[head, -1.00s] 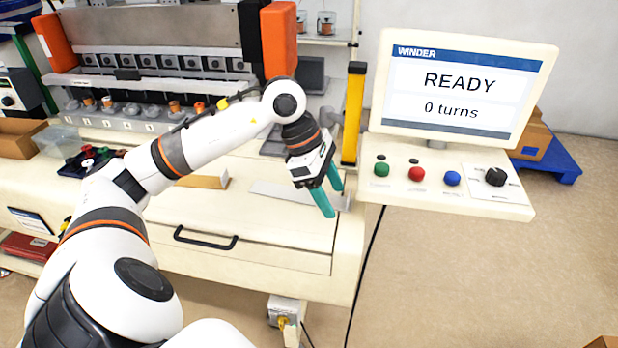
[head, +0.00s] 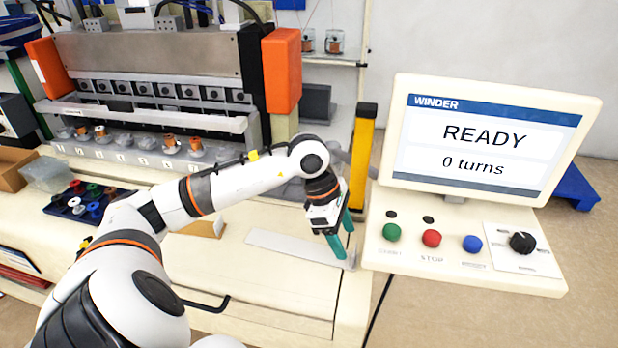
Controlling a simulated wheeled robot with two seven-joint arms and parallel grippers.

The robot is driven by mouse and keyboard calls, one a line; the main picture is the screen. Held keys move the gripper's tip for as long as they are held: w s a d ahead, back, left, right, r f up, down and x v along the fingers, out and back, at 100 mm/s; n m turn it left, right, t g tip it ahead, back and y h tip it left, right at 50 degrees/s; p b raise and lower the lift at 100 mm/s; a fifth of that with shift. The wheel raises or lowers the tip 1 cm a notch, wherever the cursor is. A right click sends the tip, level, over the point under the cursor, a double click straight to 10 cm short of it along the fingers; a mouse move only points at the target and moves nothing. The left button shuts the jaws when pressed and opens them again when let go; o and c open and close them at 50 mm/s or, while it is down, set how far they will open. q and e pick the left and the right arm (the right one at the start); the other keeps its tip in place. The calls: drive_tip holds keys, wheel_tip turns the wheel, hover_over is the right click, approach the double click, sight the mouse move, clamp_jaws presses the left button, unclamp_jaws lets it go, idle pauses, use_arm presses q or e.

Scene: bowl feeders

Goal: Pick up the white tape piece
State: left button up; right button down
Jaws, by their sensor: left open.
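My left gripper (head: 347,244) is open, with two teal fingers pointing down at the right end of the cream worktop. Its fingertips are close to the right end of a flat, pale strip (head: 285,250) lying on the worktop. I cannot tell whether they touch it. I cannot tell for sure whether this strip is the white tape piece. A dark blue tray (head: 60,209) at the left holds several small coloured pieces, one of them white (head: 74,202). My right gripper is not in view.
A winder screen (head: 478,140) reading READY, 0 turns, stands at right above a panel with green, red and blue buttons (head: 471,244) and a black knob. A yellow post (head: 362,150) rises just behind the gripper. The winding machine (head: 160,90) fills the back left.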

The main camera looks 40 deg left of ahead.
use_arm(q)
drive_tip(key=shift+w+f, duration=0.15)
drive_tip(key=shift+f, duration=0.1)
drive_tip(key=p+x, duration=0.1)
drive_tip(key=x, duration=0.1)
drive_tip(key=p+x, duration=0.1)
drive_tip(key=x, duration=0.1)
drive_tip(key=shift+w+d+p, duration=0.15)
drive_tip(key=shift+d+p, duration=0.15)
drive_tip(key=shift+d, duration=0.1)
drive_tip(key=shift+f, duration=0.35)
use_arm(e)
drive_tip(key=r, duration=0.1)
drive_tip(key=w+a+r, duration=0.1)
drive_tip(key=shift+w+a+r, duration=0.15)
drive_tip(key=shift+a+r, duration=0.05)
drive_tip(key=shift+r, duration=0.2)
use_arm(q)
drive_tip(key=c, duration=0.8)
drive_tip(key=shift+c, duration=1.3)
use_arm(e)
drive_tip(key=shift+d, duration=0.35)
